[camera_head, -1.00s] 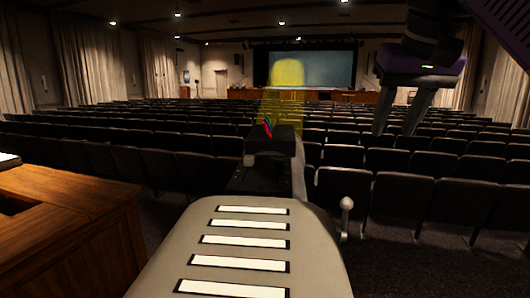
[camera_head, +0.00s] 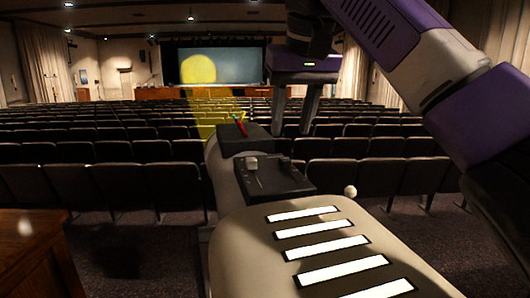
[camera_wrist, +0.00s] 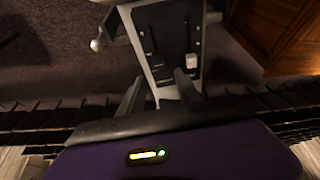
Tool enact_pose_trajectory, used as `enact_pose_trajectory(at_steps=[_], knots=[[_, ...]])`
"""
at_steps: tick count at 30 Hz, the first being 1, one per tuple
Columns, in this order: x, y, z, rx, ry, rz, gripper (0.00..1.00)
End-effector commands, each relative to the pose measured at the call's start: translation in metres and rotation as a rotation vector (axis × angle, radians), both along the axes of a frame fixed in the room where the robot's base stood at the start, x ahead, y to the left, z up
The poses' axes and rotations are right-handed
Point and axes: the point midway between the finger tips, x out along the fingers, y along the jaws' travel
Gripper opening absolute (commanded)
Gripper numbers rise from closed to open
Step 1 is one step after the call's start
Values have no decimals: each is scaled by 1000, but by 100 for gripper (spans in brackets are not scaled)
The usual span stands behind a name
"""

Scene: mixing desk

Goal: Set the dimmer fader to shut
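A dark fader panel (camera_head: 275,178) sits on top of the pale spotlight housing (camera_head: 235,210). It has two slots. A light-grey knob (camera_head: 252,163) stands in the left slot, and a darker knob (camera_head: 286,167) is at the far end of the right one. The wrist view shows the panel (camera_wrist: 172,42) with the pale knob (camera_wrist: 192,61) in its right slot. I cannot read which fader is the dimmer. My gripper (camera_head: 292,132) is open and empty, fingers pointing down, above and beyond the panel. Its fingertips (camera_wrist: 160,85) appear apart in the wrist view.
A yellow beam reaches a yellow spot (camera_head: 198,69) on the screen (camera_head: 235,66). Coloured pieces (camera_head: 240,122) stick up at the housing's front. A round-ended lever (camera_head: 350,191) is at its right. A wooden desk (camera_head: 30,255) stands left; rows of seats (camera_head: 130,185) lie beyond.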

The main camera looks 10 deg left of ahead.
Motion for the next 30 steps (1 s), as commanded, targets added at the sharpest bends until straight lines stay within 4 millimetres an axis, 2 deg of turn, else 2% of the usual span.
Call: enact_pose_trajectory(at_steps=[15, 21, 27, 30], knots=[[23, 11, -61, -2, 1, 0, 40], [26, 13, -70, 0, 0, 0, 40], [26, 13, -70, 0, 0, 0, 40], [26, 13, -70, 0, 0, 0, 22]])
